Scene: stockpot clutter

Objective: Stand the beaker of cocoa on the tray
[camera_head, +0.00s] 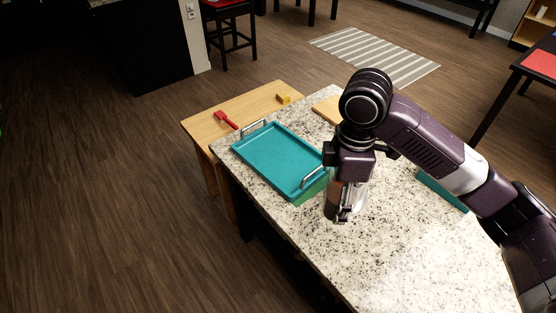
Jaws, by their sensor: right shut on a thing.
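The teal tray (272,157) with raised metal handles lies on the granite counter, and its floor looks bare. My right gripper (343,213) points down just right of the tray's near right handle. The cocoa inside cannot be made out clearly. Whether the beaker's base touches the counter is hard to tell. My left gripper is out of view.
A green item (312,191) shows at the tray's near right edge. A wooden board (327,109) lies behind my arm, and a teal item (441,189) lies to the right. A low wooden table (205,122) holds a red utensil (225,119) and a yellow block (283,98). The near counter (400,265) is clear.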

